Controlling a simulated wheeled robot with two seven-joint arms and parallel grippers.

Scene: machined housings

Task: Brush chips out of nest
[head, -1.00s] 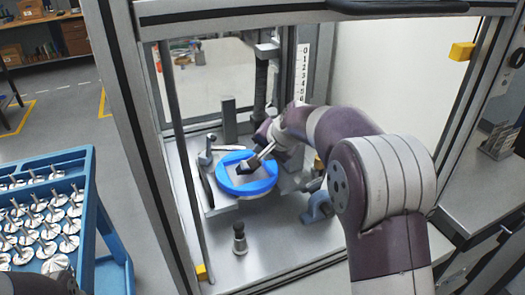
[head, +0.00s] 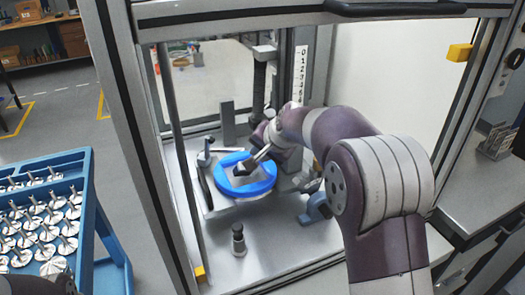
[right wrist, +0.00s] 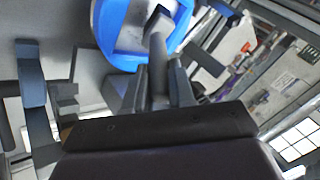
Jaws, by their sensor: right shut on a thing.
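The nest (head: 250,191) is a blue ring with a pale inside, on a metal plate in the machine enclosure. My right gripper (head: 265,148) is over its back right side, shut on a brush (head: 262,153). The brush slants down to the left, its dark head over the inside of the ring. I cannot tell whether the head touches the bottom. The right wrist view shows the brush handle (right wrist: 158,65) between the fingers (right wrist: 158,92) and the head over the blue ring (right wrist: 108,35). Chips are too small to make out.
A small metal post (head: 238,240) stands in front of the nest. A blue clamp-like part (head: 316,206) is to its right. Frame posts border the opening. A blue tray (head: 88,200) with several metal parts stands outside, left.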

